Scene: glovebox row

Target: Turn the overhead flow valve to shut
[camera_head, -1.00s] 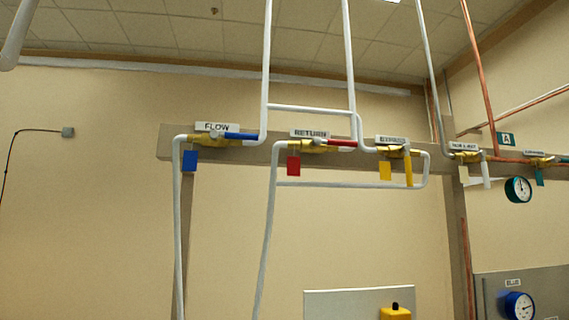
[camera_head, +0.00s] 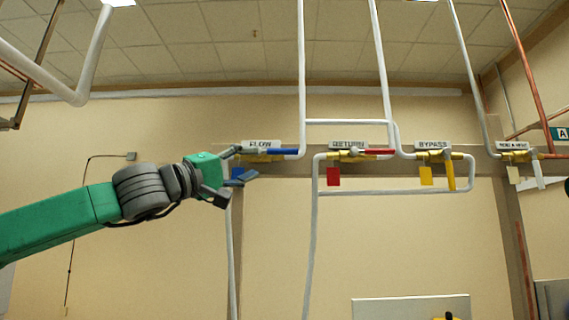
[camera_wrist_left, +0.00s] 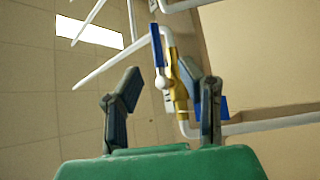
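The flow valve (camera_head: 258,158) has a brass body under a FLOW label (camera_head: 261,145). Its blue lever (camera_head: 283,152) lies along the pipe, pointing right. My left gripper (camera_head: 240,166) is just left of the valve in the head view and partly covers its left end and blue tag. In the left wrist view the gripper (camera_wrist_left: 166,95) is open and empty, with fingers spread. The valve body (camera_wrist_left: 176,82) and blue lever (camera_wrist_left: 157,46) appear beyond and between the fingers there. I see no contact with the lever. My right gripper is out of view.
To the right are the return valve with a red lever (camera_head: 379,152) and the bypass valve with a yellow handle hanging down (camera_head: 450,175). White vertical pipes (camera_head: 301,70) rise by the valves. A white pipe (camera_head: 92,60) crosses the upper left. The wall below is mostly clear.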

